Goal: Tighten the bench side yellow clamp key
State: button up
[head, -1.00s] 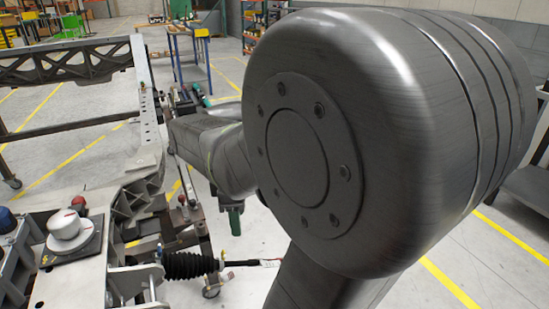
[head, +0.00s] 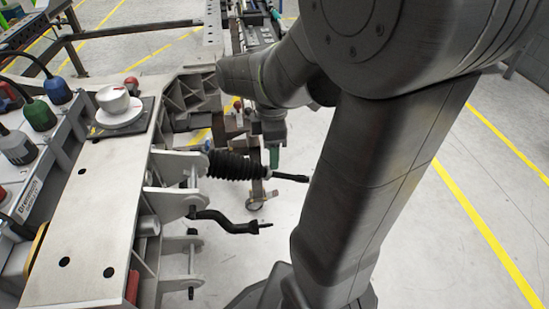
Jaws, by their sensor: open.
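I cannot make out a yellow clamp key in the head view; my arm covers part of the area to the right of the chassis. My gripper (head: 273,157) is small and partly hidden at the end of my arm, pointing down beyond the black rubber bellows. It is open, and I see nothing held in it. The chassis fixture (head: 100,190) fills the left side, with pale metal brackets along its right edge.
A black bellows (head: 236,165) with a rod and a bent black rod (head: 228,221) stick out right from the fixture. A white dial (head: 119,105) and several capped connectors (head: 40,114) sit on the left. A red knob (head: 237,104) stands near my wrist. Open floor lies right.

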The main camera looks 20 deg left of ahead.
jog(key=shift+f, duration=1.15)
jog(key=c, duration=1)
